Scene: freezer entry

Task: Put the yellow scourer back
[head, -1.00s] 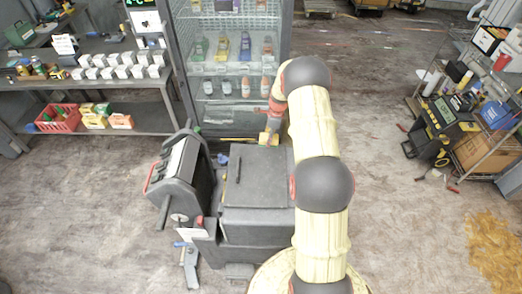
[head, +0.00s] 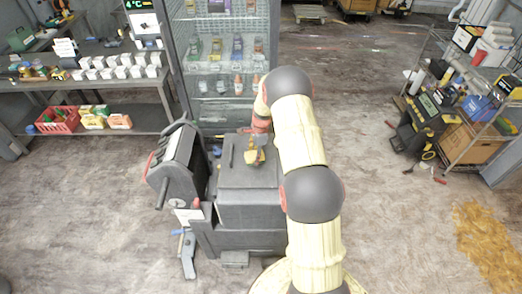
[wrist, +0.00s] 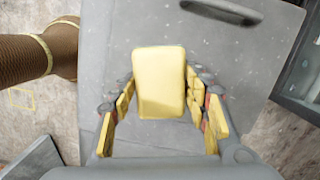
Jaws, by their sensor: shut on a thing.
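My gripper (head: 256,150) is over the grey lid of the cart (head: 240,180) in the head view. In the wrist view, the yellow scourer (wrist: 159,82) is a rounded block between the yellow-padded fingers of my gripper (wrist: 162,100), and the gripper is shut on it. The flat face of the scourer is turned to the wrist camera. The grey lid lies behind it, with a dark slot-like handle (wrist: 222,10) near the top. I cannot tell the gap between scourer and lid.
A dark wringer-like unit (head: 172,165) stands on the cart's left. A glass-front cabinet with bottles (head: 225,55) stands behind. A shelf with a red basket (head: 57,120) is at left, and a loaded rack (head: 465,100) at right. Floor is open at right.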

